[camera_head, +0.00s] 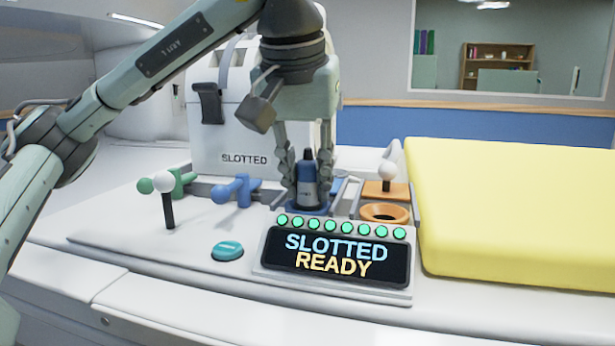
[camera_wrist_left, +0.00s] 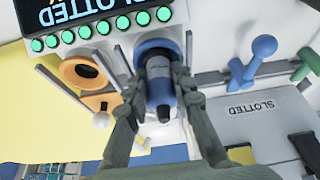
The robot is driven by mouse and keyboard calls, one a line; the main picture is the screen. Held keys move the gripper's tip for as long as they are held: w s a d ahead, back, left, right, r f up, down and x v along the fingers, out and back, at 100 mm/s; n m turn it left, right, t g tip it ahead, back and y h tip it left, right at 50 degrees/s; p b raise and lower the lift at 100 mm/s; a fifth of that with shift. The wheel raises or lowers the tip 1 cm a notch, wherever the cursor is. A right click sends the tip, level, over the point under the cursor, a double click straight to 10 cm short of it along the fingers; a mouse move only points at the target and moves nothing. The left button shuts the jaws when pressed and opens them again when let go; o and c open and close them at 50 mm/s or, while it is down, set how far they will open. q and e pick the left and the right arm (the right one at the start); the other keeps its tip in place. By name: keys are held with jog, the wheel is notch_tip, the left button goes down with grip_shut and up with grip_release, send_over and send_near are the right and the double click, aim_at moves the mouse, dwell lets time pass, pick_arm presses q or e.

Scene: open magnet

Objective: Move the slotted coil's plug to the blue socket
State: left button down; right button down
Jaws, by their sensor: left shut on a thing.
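The plug (camera_head: 307,182) is dark navy with a paler blue-grey band and stands upright. My left gripper (camera_head: 306,172) points down and is shut on it, one finger on each side. The plug's lower end is at the blue socket (camera_head: 308,209), inside its ring; how deep it sits is hidden. In the left wrist view the plug (camera_wrist_left: 160,88) lines up with the blue socket (camera_wrist_left: 155,44) between my fingers. The slotted coil (camera_head: 235,125) is a white housing marked SLOTTED, behind the arm. My right gripper is not in view.
A display (camera_head: 336,262) under a row of green lights reads SLOTTED READY. An empty orange socket (camera_head: 384,213) lies right of the blue one. Blue (camera_head: 236,190) and green (camera_head: 172,182) levers stand left, with a teal button (camera_head: 227,250) in front. A yellow pad (camera_head: 510,215) fills the right.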

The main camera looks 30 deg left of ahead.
pick_arm(q)
jog(key=c, duration=1.2)
grip_release()
jog(key=v, duration=1.2)
